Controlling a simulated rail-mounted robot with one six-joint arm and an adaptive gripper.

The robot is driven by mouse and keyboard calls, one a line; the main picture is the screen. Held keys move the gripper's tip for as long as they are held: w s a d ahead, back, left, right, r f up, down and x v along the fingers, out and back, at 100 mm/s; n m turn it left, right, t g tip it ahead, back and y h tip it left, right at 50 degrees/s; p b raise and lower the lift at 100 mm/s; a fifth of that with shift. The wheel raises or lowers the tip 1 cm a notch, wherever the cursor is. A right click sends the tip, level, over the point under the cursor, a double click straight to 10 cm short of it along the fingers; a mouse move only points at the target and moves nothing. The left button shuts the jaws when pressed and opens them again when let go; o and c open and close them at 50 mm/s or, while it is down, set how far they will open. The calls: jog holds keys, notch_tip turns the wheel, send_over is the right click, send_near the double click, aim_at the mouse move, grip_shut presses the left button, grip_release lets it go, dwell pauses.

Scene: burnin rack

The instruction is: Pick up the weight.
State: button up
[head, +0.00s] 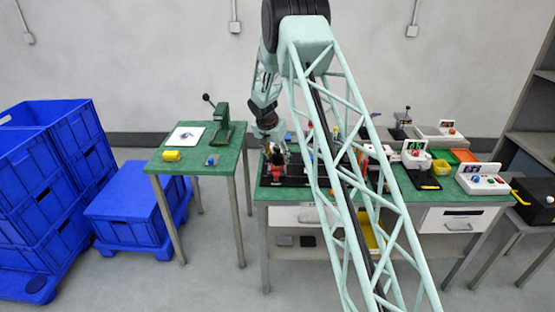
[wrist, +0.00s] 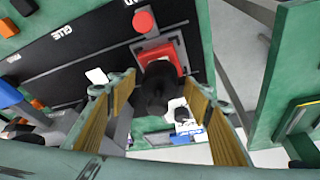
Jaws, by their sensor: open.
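In the wrist view, a dark rounded knob-like object (wrist: 158,86), which looks like the weight, stands on or in front of a red square piece (wrist: 178,52). I cannot tell whether the two are one thing. My gripper (wrist: 160,92) is open, with one brown-padded finger on each side of the dark object. It seems not to touch it. In the head view, my gripper (head: 273,150) is over the left end of the green workbench (head: 262,194), by something red. The dark object is too small there to make out.
A black mat (wrist: 100,45) with white labels and a red round piece (wrist: 144,21) lie close by. A smaller green table (head: 190,163) with a press (head: 223,130) stands left, across a gap. Blue crates (head: 25,165) are far left. White devices (head: 482,178) stand right.

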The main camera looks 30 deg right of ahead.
aim_at(277, 149)
jog(key=shift+c, duration=0.5)
jog(key=c, duration=1.4)
jog(key=shift+r, duration=0.2)
jog(key=shift+r, duration=1.65)
jog(key=s+a, duration=0.1)
jog(key=s, duration=0.4)
jog(key=s+r+b, duration=0.1)
jog(key=s, duration=0.4)
jog(key=s+a, duration=0.1)
jog(key=s, duration=0.4)
jog(key=shift+s+a+r, duration=0.2)
jog(key=shift+s+a, duration=0.1)
jog(key=shift+s, duration=0.05)
